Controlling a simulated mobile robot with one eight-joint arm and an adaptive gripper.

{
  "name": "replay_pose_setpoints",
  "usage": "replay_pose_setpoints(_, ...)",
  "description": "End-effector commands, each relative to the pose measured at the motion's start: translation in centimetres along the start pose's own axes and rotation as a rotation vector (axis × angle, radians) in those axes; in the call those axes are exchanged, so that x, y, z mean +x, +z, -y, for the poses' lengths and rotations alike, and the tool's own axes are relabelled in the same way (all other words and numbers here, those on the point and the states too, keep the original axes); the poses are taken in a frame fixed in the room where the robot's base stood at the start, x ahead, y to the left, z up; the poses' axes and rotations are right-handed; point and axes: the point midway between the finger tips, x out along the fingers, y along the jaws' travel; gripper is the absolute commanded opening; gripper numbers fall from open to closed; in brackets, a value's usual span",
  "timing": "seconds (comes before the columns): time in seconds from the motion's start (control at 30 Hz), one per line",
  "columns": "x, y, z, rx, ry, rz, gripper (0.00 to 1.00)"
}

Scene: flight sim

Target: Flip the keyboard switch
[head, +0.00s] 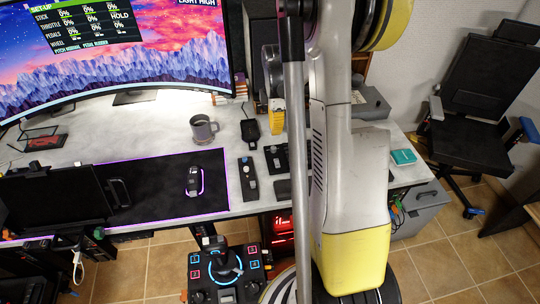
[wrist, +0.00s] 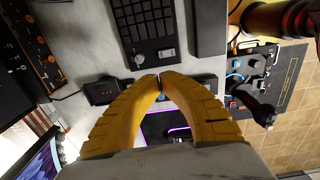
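A black keypad panel (wrist: 148,45) with rows of dark keys lies on the grey desk at the top middle of the wrist view. A small silver knob or switch (wrist: 140,58) sits at its near edge, with a dial-like knob (wrist: 167,53) beside it. I cannot tell which is the keyboard switch. Contact with the panel cannot be told.
Black control boxes (head: 247,172) and a mug (head: 203,130) stand on the desk. A mouse (head: 194,180) lies on a dark purple-edged mat. A joystick unit (head: 225,270) stands at the front. A monitor (head: 110,45) fills the back left; a chair (head: 490,85) is right.

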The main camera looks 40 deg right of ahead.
Motion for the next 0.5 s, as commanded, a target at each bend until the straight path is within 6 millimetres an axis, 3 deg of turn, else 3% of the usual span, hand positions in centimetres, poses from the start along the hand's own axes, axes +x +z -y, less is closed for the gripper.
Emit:
replay_pose_setpoints(0.27,0.1,-0.1,0.0,0.001,0.001,0.0,0.0)
replay_pose_setpoints(0.5,3.2,-0.1,0.0,0.001,0.002,0.0,0.0)
